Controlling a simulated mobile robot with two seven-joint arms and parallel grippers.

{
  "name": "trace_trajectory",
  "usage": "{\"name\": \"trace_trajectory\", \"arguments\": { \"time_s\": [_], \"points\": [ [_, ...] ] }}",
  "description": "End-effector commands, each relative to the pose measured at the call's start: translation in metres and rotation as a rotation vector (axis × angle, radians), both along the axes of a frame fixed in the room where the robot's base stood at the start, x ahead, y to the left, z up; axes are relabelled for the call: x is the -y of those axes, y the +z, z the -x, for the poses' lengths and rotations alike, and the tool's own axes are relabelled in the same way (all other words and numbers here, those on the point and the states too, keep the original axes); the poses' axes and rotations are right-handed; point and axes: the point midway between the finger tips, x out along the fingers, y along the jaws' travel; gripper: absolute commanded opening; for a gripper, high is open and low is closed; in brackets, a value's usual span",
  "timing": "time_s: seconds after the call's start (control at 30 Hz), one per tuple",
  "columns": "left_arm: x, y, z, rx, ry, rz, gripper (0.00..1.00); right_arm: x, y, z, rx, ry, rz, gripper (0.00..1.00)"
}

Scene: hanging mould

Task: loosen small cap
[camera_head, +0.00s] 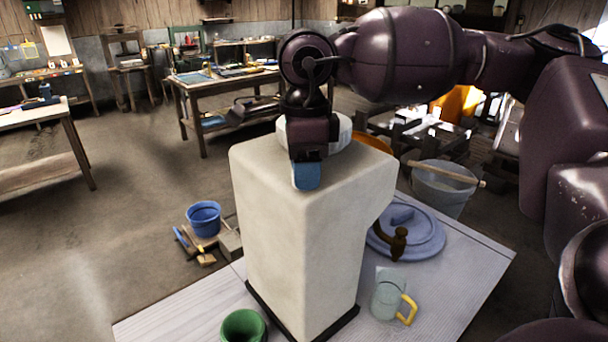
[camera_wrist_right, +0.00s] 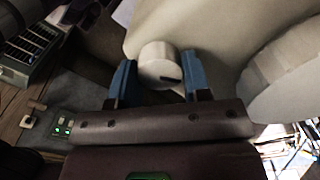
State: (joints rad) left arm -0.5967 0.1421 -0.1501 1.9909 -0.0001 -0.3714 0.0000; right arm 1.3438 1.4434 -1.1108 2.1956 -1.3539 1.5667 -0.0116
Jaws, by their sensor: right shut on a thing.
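The small cap (camera_wrist_right: 158,60) is a short white cylinder with a dark slot low on its face. It shows in the right wrist view, between the two blue fingers of my right gripper (camera_wrist_right: 159,82), which is shut on it. The cap sits against the pale mould (camera_wrist_right: 215,30). In the head view, the mould (camera_head: 290,235) is a tall off-white block, and my right gripper (camera_head: 306,175) points down at its top front edge. The small cap is hidden there behind the fingers. My left gripper is not in view.
A larger white round part (camera_head: 342,133) is on the mould's top behind my gripper. A green cup (camera_head: 243,326), a glass mug (camera_head: 388,293) and a blue lid (camera_head: 420,240) surround the mould's foot. A blue bucket (camera_head: 204,217) and grey bucket (camera_head: 440,190) stand farther back.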

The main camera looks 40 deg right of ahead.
Motion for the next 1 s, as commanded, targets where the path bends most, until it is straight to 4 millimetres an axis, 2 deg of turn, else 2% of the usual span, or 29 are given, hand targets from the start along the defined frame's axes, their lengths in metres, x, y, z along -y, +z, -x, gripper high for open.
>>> {"name": "trace_trajectory", "arguments": {
  "time_s": [0.6, 1.0],
  "points": [
    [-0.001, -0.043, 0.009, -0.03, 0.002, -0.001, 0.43, -0.001, -0.003, -0.001, 0.0, 0.532, -0.003, 0.2],
    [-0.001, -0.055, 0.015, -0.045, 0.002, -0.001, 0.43, -0.001, 0.0, 0.0, 0.001, 0.69, -0.002, 0.2]
  ]
}}
